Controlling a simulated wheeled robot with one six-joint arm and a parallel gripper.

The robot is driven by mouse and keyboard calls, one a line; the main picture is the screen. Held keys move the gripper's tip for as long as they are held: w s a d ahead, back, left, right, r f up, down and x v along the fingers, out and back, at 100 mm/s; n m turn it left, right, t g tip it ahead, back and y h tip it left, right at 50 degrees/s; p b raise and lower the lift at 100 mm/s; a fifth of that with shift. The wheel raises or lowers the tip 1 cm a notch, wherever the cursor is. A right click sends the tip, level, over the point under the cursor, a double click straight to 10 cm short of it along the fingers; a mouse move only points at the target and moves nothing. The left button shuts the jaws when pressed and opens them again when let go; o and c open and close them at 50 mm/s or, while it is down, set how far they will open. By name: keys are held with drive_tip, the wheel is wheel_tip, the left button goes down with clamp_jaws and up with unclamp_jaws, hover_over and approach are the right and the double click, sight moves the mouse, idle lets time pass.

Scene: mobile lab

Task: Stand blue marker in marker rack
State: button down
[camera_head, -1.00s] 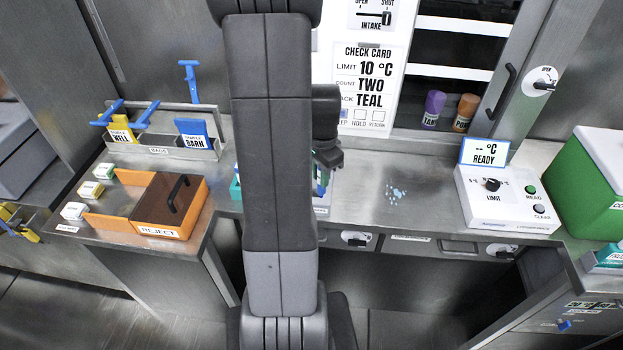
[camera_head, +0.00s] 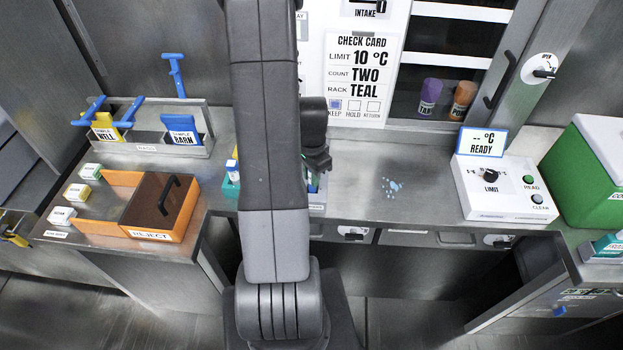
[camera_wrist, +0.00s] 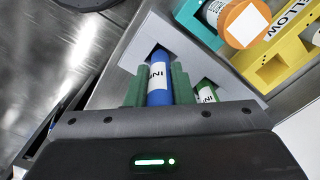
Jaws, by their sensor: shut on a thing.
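The blue marker (camera_wrist: 158,82), with a white label, sits between the green fingers of my gripper (camera_wrist: 157,88) in the wrist view. The gripper is shut on it. Its far end lies over or in a pale grey rack (camera_wrist: 162,30); I cannot tell whether it rests on the rack's floor. A green marker (camera_wrist: 207,93) with a white label stands in the same rack, just right of the gripper. In the head view my arm hides most of the gripper and the rack, and the blue marker cannot be made out clearly.
A teal rack with an orange-capped bottle (camera_wrist: 245,24) and a yellow rack (camera_wrist: 275,62) are close beside the grey rack. The orange reject bin (camera_head: 160,208) is at left. The limit box (camera_head: 505,190) is at right. The counter between arm and limit box is clear except for droplets.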

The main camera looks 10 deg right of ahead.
drive_tip(key=shift+f, duration=1.15)
drive_tip(key=shift+f, duration=0.15)
drive_tip(key=c, duration=1.3)
unclamp_jaws()
drive_tip(key=shift+o, duration=0.2)
wheel_tip(320, 180, up, 12)
drive_tip(key=shift+r+b, duration=0.2)
drive_tip(key=shift+b, duration=0.25)
